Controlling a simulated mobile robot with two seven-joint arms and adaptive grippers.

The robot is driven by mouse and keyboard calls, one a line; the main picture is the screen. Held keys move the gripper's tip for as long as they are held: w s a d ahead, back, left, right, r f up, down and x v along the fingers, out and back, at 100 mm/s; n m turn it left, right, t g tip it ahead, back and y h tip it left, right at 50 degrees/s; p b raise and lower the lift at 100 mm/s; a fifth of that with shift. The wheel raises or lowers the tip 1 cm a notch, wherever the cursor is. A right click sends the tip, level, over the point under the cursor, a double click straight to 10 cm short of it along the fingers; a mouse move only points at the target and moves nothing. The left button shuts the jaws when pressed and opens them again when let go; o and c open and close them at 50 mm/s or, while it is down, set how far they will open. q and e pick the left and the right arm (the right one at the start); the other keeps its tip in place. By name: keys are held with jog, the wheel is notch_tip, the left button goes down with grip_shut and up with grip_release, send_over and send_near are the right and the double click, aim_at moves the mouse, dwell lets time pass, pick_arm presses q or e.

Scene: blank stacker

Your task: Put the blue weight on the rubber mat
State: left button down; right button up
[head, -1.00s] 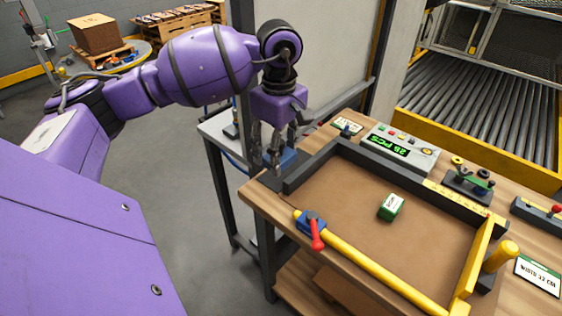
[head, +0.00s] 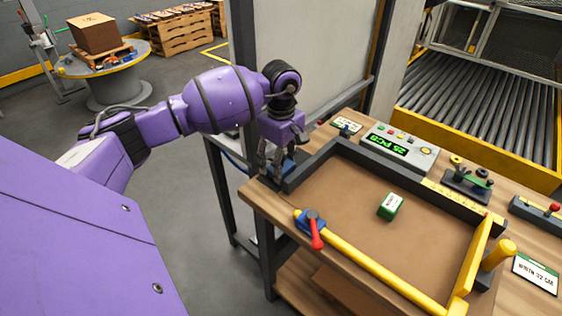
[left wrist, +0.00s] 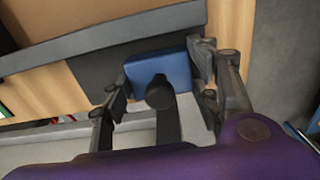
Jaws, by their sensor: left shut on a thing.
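The blue weight (left wrist: 172,68) is a blue block with a dark round knob, held between the two fingers of my left gripper (left wrist: 165,98). In the head view my left gripper (head: 274,167) is at the table's far left corner, and the blue weight (head: 289,167) shows in part behind its fingers. The dark rubber mat (left wrist: 98,68) lies on the wood just behind the weight in the left wrist view, partly covered by it. I cannot tell whether the weight touches the mat. My right gripper is not in view.
A brown tray (head: 335,225) with dark and yellow rails lies beside the gripper. It holds a green-and-white block (head: 390,206). A blue clamp with a red lever (head: 314,226) sits on its near rail.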

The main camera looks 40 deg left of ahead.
pick_arm(q)
jog(key=shift+r, duration=0.15)
jog(key=shift+f, duration=0.2)
jog(key=c, duration=0.6)
grip_release()
jog(key=shift+c, duration=0.2)
notch_tip(320, 180, up, 12)
jog(key=shift+r, duration=0.15)
